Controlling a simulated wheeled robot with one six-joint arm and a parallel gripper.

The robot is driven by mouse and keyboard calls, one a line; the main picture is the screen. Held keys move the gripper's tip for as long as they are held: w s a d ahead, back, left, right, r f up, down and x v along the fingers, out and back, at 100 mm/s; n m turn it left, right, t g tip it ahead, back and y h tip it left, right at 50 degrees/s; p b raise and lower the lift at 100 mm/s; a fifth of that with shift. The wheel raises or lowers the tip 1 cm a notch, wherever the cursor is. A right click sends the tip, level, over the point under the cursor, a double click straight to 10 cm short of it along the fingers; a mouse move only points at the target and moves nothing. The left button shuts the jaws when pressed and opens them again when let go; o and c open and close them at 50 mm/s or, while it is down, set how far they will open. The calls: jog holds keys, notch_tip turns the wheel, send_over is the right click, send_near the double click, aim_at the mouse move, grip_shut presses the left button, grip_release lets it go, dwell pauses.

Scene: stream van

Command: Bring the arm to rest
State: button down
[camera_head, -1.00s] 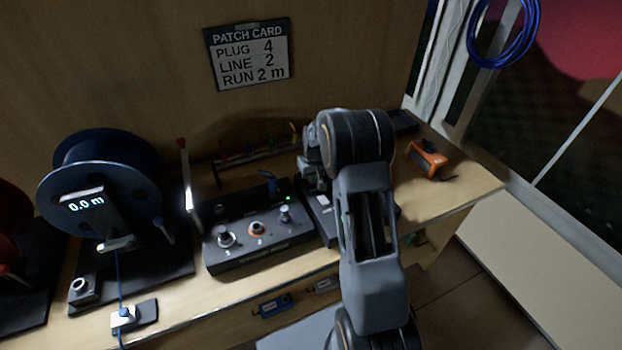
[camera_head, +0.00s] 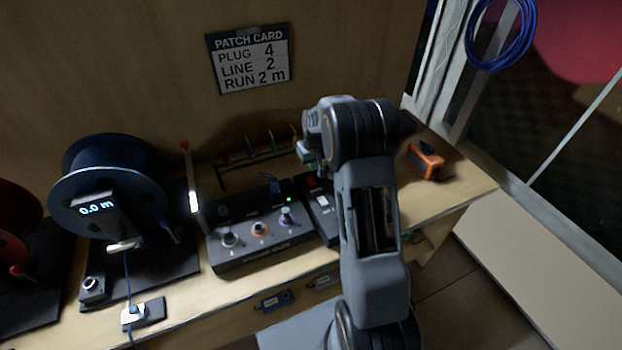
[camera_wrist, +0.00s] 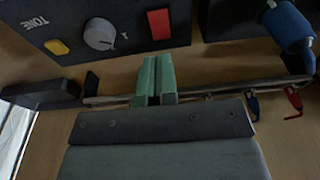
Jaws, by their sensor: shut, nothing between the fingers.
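My arm (camera_head: 372,230) rises in front of the bench in the head view and bends over its right part. My gripper shows in the wrist view (camera_wrist: 155,75), its two green fingertips together with nothing between them. The fingers point toward a dark box marked TONE (camera_wrist: 100,25) with a grey knob, a yellow button and a red switch, and look apart from it.
A knob panel (camera_head: 258,243) sits left of my arm, with a blue cable reel (camera_head: 110,180) further left. A rack rail (camera_head: 256,165) with small hanging plugs stands behind. An orange device (camera_head: 425,161) lies to the right. A patch card (camera_head: 248,60) is on the wall.

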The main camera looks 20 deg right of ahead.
dwell(0.4)
jog(key=s, duration=0.1)
jog(key=s+f, duration=0.1)
jog(key=s+g, duration=0.1)
jog(key=shift+a+f+m, duration=0.35)
jog(key=shift+f+m, duration=0.05)
jog(key=shift+s+a+r, duration=0.2)
jog(key=shift+s+r, duration=0.1)
jog(key=shift+s, duration=0.35)
jog(key=shift+s+a+r, duration=0.2)
jog(key=shift+s+r, duration=0.05)
jog(key=shift+s, duration=0.35)
jog(key=s+a+r+t, duration=0.1)
jog(key=s+a+r, duration=0.4)
jog(key=s+r, duration=0.3)
jog(key=s+a+r+t, duration=0.2)
jog(key=s+a+r, duration=0.2)
jog(key=s+r, duration=0.4)
jog(key=s, duration=0.5)
jog(key=shift+a+r+n+t, duration=0.2)
jog(key=shift+a+n+t, duration=0.1)
jog(key=shift+a+n, duration=0.1)
